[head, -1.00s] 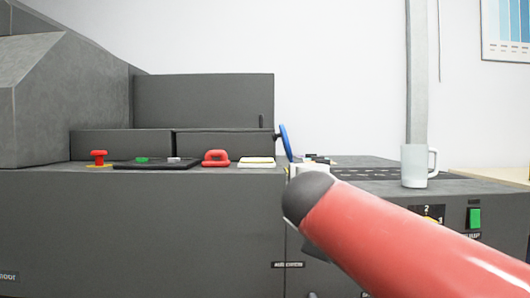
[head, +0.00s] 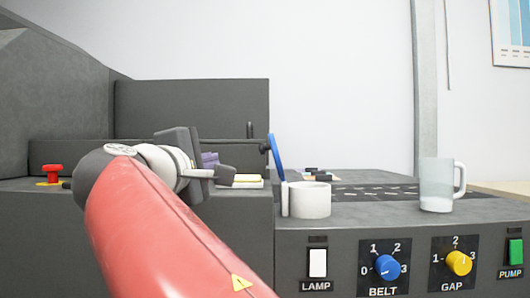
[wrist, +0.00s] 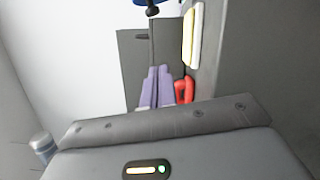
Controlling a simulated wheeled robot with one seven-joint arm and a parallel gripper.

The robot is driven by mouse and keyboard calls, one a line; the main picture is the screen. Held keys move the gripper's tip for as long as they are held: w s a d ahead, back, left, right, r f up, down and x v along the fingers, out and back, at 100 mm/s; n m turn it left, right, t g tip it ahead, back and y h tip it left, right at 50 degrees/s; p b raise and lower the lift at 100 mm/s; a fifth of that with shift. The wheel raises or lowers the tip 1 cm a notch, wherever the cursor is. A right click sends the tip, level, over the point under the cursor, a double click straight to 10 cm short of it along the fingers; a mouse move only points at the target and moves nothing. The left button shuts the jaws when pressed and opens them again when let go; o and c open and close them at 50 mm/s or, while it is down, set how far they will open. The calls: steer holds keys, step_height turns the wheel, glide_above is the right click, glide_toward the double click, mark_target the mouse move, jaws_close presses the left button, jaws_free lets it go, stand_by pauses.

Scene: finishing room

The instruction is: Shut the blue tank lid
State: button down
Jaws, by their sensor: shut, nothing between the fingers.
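The blue tank lid (head: 276,157) stands nearly upright, seen almost edge-on, with a dark knob on its left face. It is raised at the left edge of a round white tank (head: 310,201), whose top is uncovered. My gripper (head: 210,159) is to the left of the lid and apart from it, over the dark machine top. Its lilac fingers (wrist: 158,72) lie together, empty, in the wrist view. A small part of the lid (wrist: 150,2) shows at the wrist view's top edge.
A yellow-and-white pad (head: 248,181) lies between gripper and tank. A red padlock-shaped thing (wrist: 184,90) is beside the fingers in the wrist view. A glass mug (head: 437,185) stands right of the tank. A red button (head: 52,174) is far left; knobs and switches line the front.

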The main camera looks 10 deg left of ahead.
steer(key=w+p, duration=0.1)
steer(key=w, duration=0.2)
steer(key=w+p, duration=0.1)
steer(key=w, duration=0.2)
steer(key=w+r+p, duration=0.1)
steer(key=w, duration=0.2)
steer(key=shift+w+d+p, duration=0.1)
steer(key=shift+w+p, duration=0.15)
steer(key=shift+p, duration=0.15)
steer(key=d, duration=0.1)
steer(key=w+d, duration=0.1)
steer(key=d, duration=0.1)
steer(key=shift+w+d+r, duration=0.15)
steer(key=shift+w+r, duration=0.05)
steer(key=shift+d, duration=0.25)
steer(key=shift+r, duration=0.15)
steer(key=shift+w+d+r+m, duration=0.1)
steer(key=shift+d+r+m, duration=0.1)
steer(key=shift+m, duration=0.1)
